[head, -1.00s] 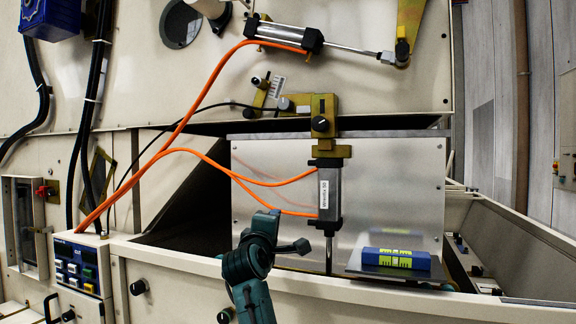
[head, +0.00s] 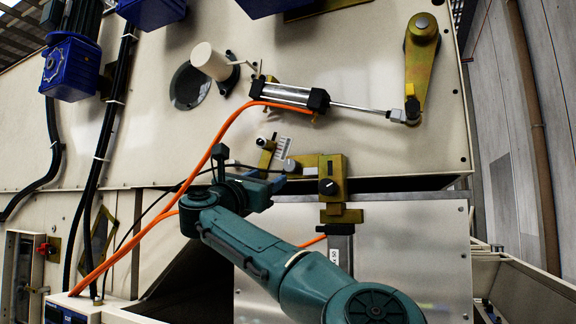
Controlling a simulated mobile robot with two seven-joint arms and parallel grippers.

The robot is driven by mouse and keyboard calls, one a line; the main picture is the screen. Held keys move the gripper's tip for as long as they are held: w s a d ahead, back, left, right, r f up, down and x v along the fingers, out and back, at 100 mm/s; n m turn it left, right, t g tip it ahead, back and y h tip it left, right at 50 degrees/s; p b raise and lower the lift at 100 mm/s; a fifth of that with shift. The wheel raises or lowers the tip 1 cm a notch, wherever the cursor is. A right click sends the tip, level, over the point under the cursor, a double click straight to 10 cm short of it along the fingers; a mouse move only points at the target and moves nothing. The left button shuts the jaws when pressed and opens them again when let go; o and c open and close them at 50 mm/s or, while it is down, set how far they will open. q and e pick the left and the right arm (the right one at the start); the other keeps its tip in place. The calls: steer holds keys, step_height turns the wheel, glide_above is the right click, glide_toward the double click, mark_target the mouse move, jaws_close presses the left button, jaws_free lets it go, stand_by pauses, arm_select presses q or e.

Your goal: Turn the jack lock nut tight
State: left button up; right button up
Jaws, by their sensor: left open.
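I cannot make out for certain which part is the jack lock nut. My teal arm crosses the lower middle and hides most of the lower cylinder. My left gripper (head: 274,183) is open beside the bracket's left side, partly hidden by its own wrist; no held thing shows. I cannot tell whether it touches anything. My right gripper is out of view.
An upper cylinder (head: 288,95) has its rod joined to a brass-coloured lever (head: 421,62). Orange hoses (head: 205,160) run down behind my arm to a control box (head: 66,311). Black cables hang at the left. The panel (head: 415,250) right of the bracket is clear.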

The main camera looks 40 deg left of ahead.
mark_target(289, 166)
arm_select(q)
steer(key=p+x, duration=0.4)
steer(key=x, duration=0.5)
steer(key=shift+w+a+r, duration=0.15)
steer(key=shift+w+r, duration=0.1)
steer(key=shift+w, duration=0.1)
steer(key=shift+w+a, duration=0.1)
steer(key=shift+w, duration=0.45)
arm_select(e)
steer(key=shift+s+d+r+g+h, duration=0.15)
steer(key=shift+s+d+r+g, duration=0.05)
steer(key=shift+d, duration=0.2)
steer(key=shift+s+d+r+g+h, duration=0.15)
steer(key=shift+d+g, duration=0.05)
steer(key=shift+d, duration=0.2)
arm_select(q)
steer(key=shift+c, duration=0.3)
steer(key=c, duration=0.9)
